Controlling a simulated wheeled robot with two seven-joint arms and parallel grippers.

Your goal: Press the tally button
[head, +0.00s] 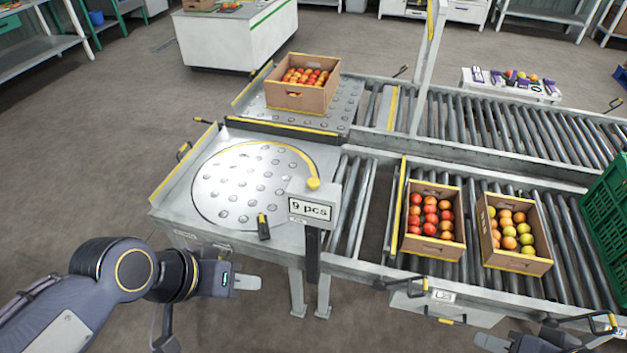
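A tally counter (311,208) reading "9 pcs" stands on a dark post at the front right corner of the round ball-studded plate. A round yellow knob (313,183) shows at its top edge; it looks like the button, but I cannot tell for sure. My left gripper (246,283) is at the lower left, in front of the plate's front edge, pointing right and apart from the counter. Its fingers overlap in this view, so its opening is unclear. My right gripper (488,342) is partly in view at the bottom edge, and its opening is unclear.
Another tomato box (297,98) stands on the far ball table. A black and yellow lever (263,227) is left of the counter. A green crate (606,213) stands at right.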

